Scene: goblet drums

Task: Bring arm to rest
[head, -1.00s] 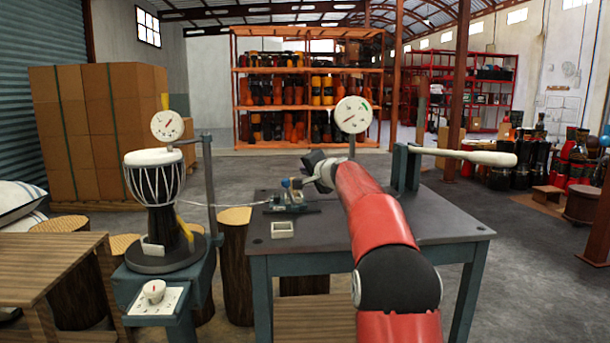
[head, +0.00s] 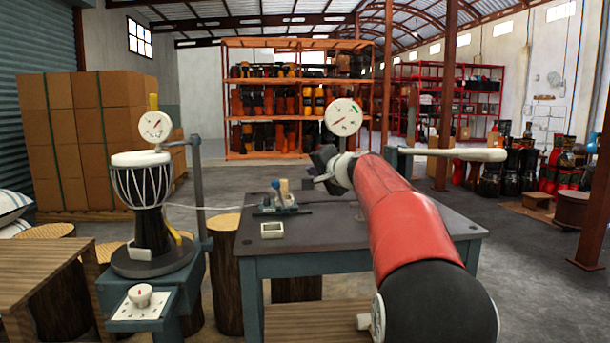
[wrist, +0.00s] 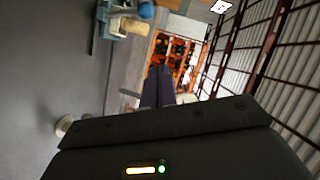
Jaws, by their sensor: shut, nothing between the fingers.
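My red and black arm reaches forward over the dark work table (head: 330,240). My gripper (head: 322,158) is at its far end, above the table's back part and just below and left of a round white dial gauge (head: 343,117). In the wrist view my gripper's dark fingers (wrist: 158,88) are together, with nothing visible between them. The gripper is apart from the small clamp device (head: 281,200) on the table. Part of the table is hidden behind my arm.
A goblet drum (head: 142,185) stands on a stand at left, with a dial gauge (head: 154,127) above it. A wooden table (head: 40,265) is at front left. A lever with a pale handle (head: 455,154) extends right. An orange shelf (head: 292,80) stands far behind.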

